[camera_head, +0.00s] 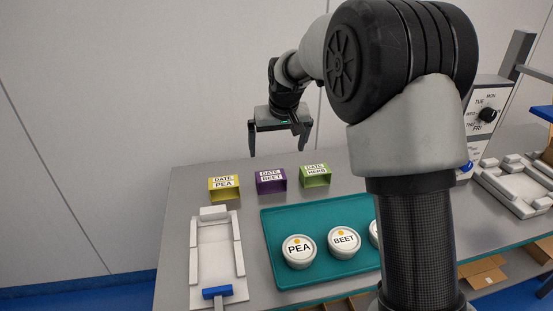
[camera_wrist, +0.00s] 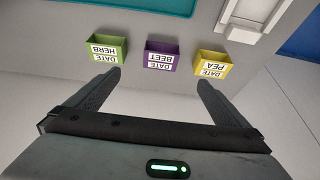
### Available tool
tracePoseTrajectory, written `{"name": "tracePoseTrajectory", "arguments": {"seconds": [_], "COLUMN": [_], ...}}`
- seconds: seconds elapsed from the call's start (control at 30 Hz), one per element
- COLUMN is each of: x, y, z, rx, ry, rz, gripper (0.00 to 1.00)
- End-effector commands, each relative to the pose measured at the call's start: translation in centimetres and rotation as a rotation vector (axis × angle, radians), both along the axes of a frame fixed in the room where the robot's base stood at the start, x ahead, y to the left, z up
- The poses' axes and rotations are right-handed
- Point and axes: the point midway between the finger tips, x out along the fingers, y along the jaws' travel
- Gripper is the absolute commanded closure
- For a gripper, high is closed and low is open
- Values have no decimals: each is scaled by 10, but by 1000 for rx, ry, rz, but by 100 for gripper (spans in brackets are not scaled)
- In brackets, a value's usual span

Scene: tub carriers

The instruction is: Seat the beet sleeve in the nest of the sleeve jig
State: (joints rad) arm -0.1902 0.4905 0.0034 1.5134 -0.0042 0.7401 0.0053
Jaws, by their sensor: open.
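The beet sleeve (camera_head: 271,186) is a purple open box-shaped band labelled DATE BEET. It stands on the grey table between the yellow pea sleeve (camera_head: 223,187) and the green herb sleeve (camera_head: 315,176). In the wrist view the beet sleeve (camera_wrist: 161,54) is ahead, between my fingers. My gripper (camera_head: 280,148) is open and empty above and behind the sleeves, and its two fingers also show in the wrist view (camera_wrist: 158,79). A white fixture with side rails and a blue handle (camera_head: 237,255) lies at the left; I cannot tell whether it is the sleeve jig.
A teal tray (camera_head: 272,238) holds round tubs labelled PEA (camera_head: 299,251) and BEET (camera_head: 344,242), and another is partly hidden by my arm. Another white fixture (camera_head: 520,184) and a day dial (camera_head: 487,115) stand at the right. A wall is behind the table.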

Motion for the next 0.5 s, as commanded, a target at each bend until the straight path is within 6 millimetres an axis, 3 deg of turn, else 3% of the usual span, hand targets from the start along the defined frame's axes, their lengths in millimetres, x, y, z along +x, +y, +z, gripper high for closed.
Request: {"name": "tracePoseTrajectory", "arguments": {"seconds": [0.27,0.5], "x": [21,40], "y": [11,15], "z": [-35,-84], "rx": [-1,-2], "ry": [6,8], "rz": [11,11], "gripper": [0,0]}}
